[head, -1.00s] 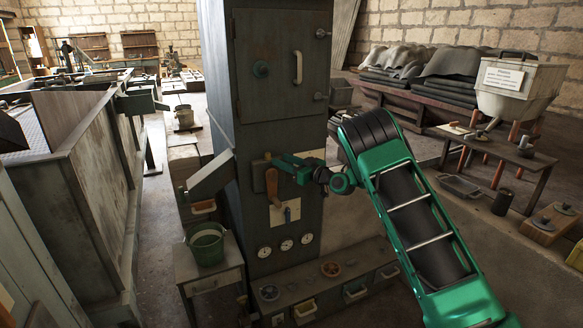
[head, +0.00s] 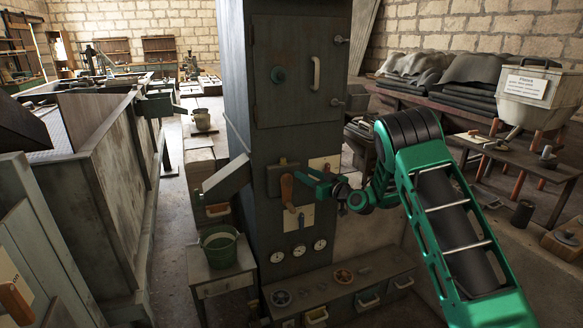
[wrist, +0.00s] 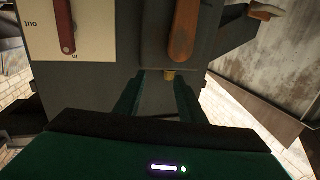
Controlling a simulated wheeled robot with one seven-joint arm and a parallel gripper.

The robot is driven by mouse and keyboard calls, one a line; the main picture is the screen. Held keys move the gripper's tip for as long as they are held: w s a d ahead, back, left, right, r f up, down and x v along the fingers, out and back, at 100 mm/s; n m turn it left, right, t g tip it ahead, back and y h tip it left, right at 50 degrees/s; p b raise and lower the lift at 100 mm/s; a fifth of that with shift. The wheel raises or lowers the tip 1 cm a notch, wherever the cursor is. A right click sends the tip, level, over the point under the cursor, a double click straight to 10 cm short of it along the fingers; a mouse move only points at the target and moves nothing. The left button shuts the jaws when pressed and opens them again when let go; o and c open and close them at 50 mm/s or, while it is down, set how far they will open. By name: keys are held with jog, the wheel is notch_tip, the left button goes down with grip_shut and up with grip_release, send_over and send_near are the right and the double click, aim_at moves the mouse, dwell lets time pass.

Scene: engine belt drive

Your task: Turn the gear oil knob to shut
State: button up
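My gripper (head: 304,179) is in front of the dark metal cabinet (head: 262,222), to the right of a wooden-handled lever (head: 287,190). In the wrist view its two green fingers (wrist: 158,82) are apart with nothing clearly held between them. The orange-brown wooden handle (wrist: 186,32) is beyond the fingertips there, with a small brass-coloured piece near its end. A red lever (wrist: 65,28) sits on a pale lettered plate (wrist: 97,25) beside it. I see no readable gear oil label, so I cannot tell which control is that knob.
Several round gauges (head: 299,251) sit low on the cabinet. Below is a low bench (head: 320,287) with a round handwheel (head: 343,276). A green bucket (head: 219,249) stands at left, under a grey chute (head: 226,179). A labelled white hopper (head: 536,97) is at right.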

jog(key=a+f+m+h, duration=0.1)
jog(key=f+m+h, duration=0.1)
jog(key=m+t+h, duration=0.2)
jog(key=t+h, duration=0.1)
jog(key=h, duration=0.2)
send_near(284, 160)
jog(key=w, duration=0.2)
jog(key=w+a, duration=0.1)
jog(key=w, duration=0.5)
jog(key=shift+w+a, duration=0.25)
jog(key=shift+r, duration=0.1)
jog(key=shift+c, duration=0.5)
grip_shut()
